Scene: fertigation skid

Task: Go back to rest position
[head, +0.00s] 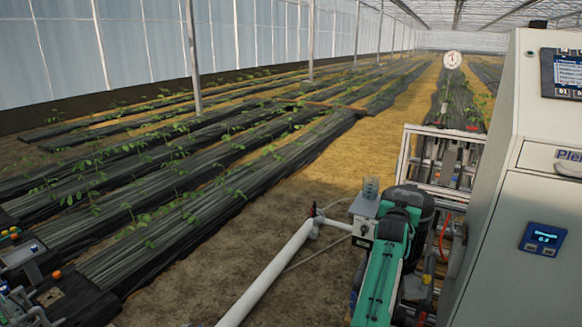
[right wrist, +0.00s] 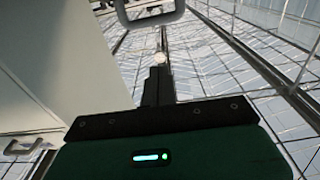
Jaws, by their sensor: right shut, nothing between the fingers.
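My right gripper (right wrist: 158,82) shows in the right wrist view with its dark fingers together and nothing between them. Its black base plate and green housing fill the bottom of that view. In the head view a green and black body of matching colour stands right of centre, close beside the cabinet's left side. The exact fingertips are hard to make out there. I see no object held. My left gripper is not clearly seen in either view.
A large pale cabinet (head: 520,180) with displays fills the right side. A white pipe (head: 270,272) runs across the ground at front centre. A metal rack (head: 448,160) and a round white gauge (head: 452,60) stand beyond. Bare soil lies left of the pipe, then planted rows.

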